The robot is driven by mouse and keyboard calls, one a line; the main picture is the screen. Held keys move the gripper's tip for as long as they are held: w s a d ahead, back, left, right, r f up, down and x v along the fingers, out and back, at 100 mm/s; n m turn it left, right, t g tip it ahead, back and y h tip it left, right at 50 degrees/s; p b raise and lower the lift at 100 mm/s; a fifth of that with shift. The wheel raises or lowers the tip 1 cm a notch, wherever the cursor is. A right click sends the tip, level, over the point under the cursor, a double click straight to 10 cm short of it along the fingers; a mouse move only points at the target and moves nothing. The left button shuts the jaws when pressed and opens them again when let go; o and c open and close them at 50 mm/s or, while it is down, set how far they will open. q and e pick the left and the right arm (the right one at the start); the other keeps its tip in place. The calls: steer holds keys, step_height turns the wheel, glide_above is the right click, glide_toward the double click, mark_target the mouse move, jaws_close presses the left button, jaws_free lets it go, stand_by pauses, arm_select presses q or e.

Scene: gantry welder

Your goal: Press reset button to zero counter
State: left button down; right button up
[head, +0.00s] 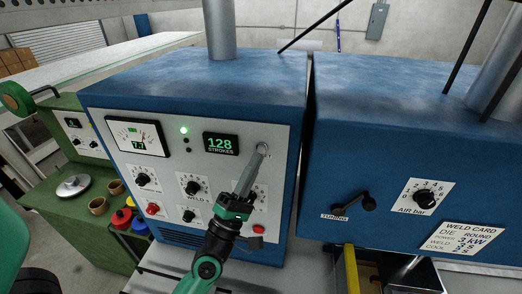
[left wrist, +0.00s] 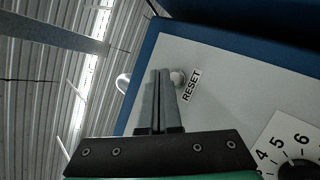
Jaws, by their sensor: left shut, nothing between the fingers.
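The counter display (head: 221,144) on the blue welder's white panel reads 128 STROKES in green. The reset button (head: 263,147) is a small round pale button to the right of the display. In the left wrist view the button (left wrist: 178,78) shows beside the word RESET, partly hidden by my fingers. My left gripper (head: 261,153) is shut and empty, with its fingertips at the button in the head view. In the left wrist view its closed fingers (left wrist: 163,74) overlap the button's left side. I cannot tell whether they touch it. My right gripper is not in view.
The panel holds a meter (head: 137,135), a lit green lamp (head: 184,130) and several black knobs around my gripper. A second blue cabinet (head: 400,110) stands to the right with a tuning lever (head: 368,203). A green bench (head: 75,190) with small bowls is at left.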

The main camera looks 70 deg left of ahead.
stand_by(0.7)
arm_select(q)
steer(key=shift+w+a, duration=0.2)
steer(key=shift+a, duration=0.15)
steer(key=shift+w+a+b, duration=0.25)
steer(key=shift+a+b, duration=0.05)
steer(key=shift+a, duration=0.15)
stand_by(0.6)
stand_by(0.3)
steer(key=shift+s+d+p, duration=0.3)
steer(key=shift+s+d, duration=0.15)
steer(key=shift+d, duration=0.35)
steer(key=shift+s+d+p, duration=0.25)
steer(key=shift+s+d, duration=0.2)
steer(key=shift+d, duration=0.25)
steer(key=shift+s+d+p, duration=0.3)
steer(key=shift+s+d, duration=0.15)
steer(key=shift+d, duration=0.25)
steer(key=shift+s+d+p, duration=0.25)
steer(key=shift+s+d, duration=0.2)
steer(key=shift+d, duration=0.25)
steer(key=shift+d, duration=0.1)
